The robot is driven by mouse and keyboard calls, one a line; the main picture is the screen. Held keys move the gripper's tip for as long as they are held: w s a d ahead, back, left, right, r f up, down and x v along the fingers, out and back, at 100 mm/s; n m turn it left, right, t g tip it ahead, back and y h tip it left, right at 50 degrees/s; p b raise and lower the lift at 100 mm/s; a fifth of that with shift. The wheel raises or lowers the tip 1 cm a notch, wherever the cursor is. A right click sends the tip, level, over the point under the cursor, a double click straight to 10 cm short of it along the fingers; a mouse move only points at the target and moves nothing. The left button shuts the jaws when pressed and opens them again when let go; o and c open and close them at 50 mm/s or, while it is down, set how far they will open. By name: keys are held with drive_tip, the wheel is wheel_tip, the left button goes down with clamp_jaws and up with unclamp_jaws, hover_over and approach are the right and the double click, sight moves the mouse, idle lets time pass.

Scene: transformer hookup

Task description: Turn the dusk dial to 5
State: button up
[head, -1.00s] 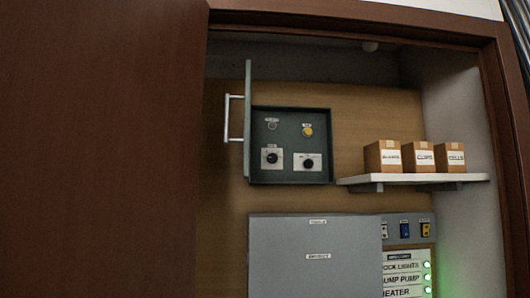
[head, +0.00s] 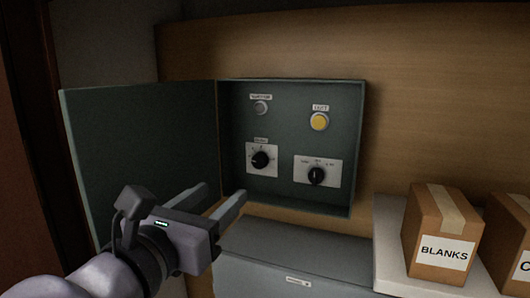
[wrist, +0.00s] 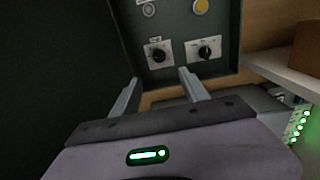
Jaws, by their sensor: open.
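The open dark green control box (head: 358,150) hangs on the wooden back wall. Its dusk dial (head: 260,159) is a black knob on a white plate at lower left; the small label above it is hard to read. In the wrist view the same knob (wrist: 158,56) is beyond and between my fingers. A second black knob (head: 316,175) is on a plate to its right. My gripper (head: 218,202) is open and empty, below and in front of the box, apart from the dial. The numbers around the dial are too small to read.
The box door (head: 140,160) stands open at left, close to my gripper. A yellow button (head: 320,121) and a grey round fitting (head: 260,108) sit above the knobs. A grey cabinet (head: 300,262) is below. A shelf (head: 390,230) with a BLANKS box (head: 440,235) is at right.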

sight(258, 163)
drive_tip(key=p+x, duration=0.1)
drive_tip(key=x, duration=0.6)
drive_tip(key=p+x, duration=0.2)
drive_tip(key=x, duration=0.6)
drive_tip(key=shift+w+a+f, duration=0.1)
drive_tip(key=shift+w+f, duration=0.1)
drive_tip(key=shift+w, duration=0.5)
drive_tip(key=shift+s, duration=0.1)
clamp_jaws()
